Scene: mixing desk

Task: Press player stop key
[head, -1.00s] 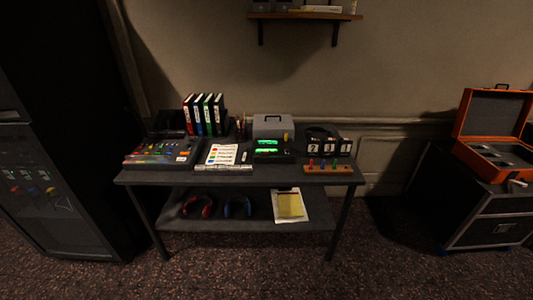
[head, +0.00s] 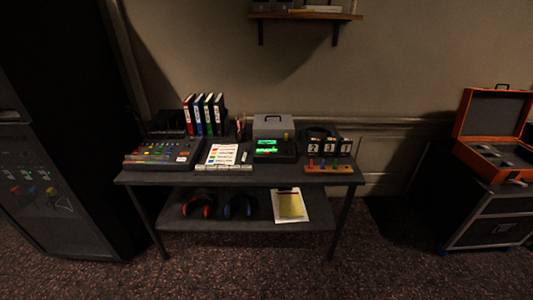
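A small dark device with two green lit displays (head: 267,147) stands on the desk (head: 290,176), right of the middle; it looks like the player. Its keys are too small and dark to tell apart, so I cannot make out a stop key. A grey box (head: 273,125) stands behind it. Neither of my grippers is in view, and nothing is seen touching the device.
Headphones (head: 238,206) lie on the lower shelf. An orange case (head: 478,142) is far right. Carpet in front is clear.

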